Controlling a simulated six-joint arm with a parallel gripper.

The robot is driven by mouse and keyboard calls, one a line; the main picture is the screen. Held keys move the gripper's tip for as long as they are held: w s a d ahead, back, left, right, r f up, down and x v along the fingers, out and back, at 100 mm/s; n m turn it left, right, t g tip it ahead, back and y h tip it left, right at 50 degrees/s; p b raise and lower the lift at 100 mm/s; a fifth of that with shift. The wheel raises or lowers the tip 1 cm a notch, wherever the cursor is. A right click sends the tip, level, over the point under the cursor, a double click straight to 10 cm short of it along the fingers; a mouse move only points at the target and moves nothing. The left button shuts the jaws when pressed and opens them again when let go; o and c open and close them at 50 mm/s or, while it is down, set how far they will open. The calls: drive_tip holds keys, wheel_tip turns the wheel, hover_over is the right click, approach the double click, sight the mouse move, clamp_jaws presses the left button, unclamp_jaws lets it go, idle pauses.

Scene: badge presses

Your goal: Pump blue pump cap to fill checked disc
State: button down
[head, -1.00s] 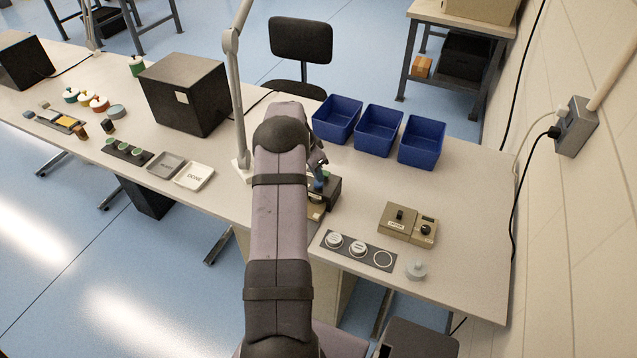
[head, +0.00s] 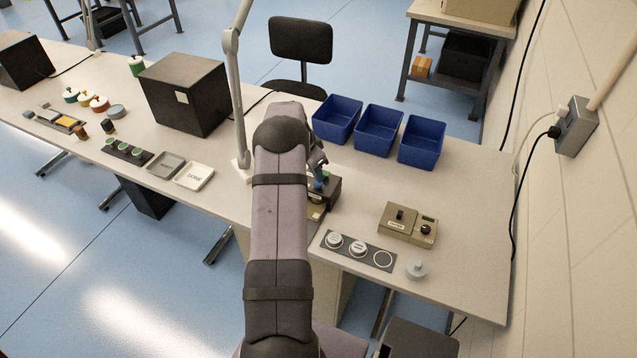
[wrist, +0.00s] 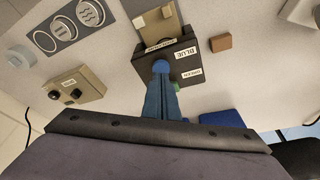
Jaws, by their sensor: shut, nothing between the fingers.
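The dark pump box (head: 333,187) stands under my gripper, partly hidden by my arm in the head view. In the wrist view the box (wrist: 190,62) carries labels reading BLUE and GREEN. My gripper (wrist: 162,76) has its blue fingers shut together, pointing down. Their tips are at the blue pump cap (wrist: 160,66), on top of it or just above; I cannot tell if they press it. A green cap (wrist: 176,86) is partly hidden beside the fingers. A tan holder (wrist: 158,22) adjoins the box; I cannot make out a checked disc in it.
A dark strip (head: 346,250) holds two patterned discs and an empty-looking ring. A tan control box (head: 408,222) and grey knobbed piece (head: 417,269) are to the right. Blue bins (head: 378,131) stand behind. A lamp post (head: 239,110) rises left of my arm.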

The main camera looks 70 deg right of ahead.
sight(318, 184)
drive_tip(key=shift+f, duration=0.15)
drive_tip(key=shift+f+b, duration=0.35)
drive_tip(key=shift+b, duration=0.05)
drive_tip(key=shift+a+f+b, duration=0.1)
drive_tip(key=shift+f+b, duration=0.4)
drive_tip(key=shift+f, duration=0.1)
idle(1.3)
drive_tip(key=shift+r, duration=0.1)
wheel_tip(318, 184, up, 8)
drive_tip(key=p, duration=0.4)
idle(0.8)
idle(0.4)
drive_tip(key=shift+r+p, duration=0.35)
drive_tip(key=shift+f, duration=0.2)
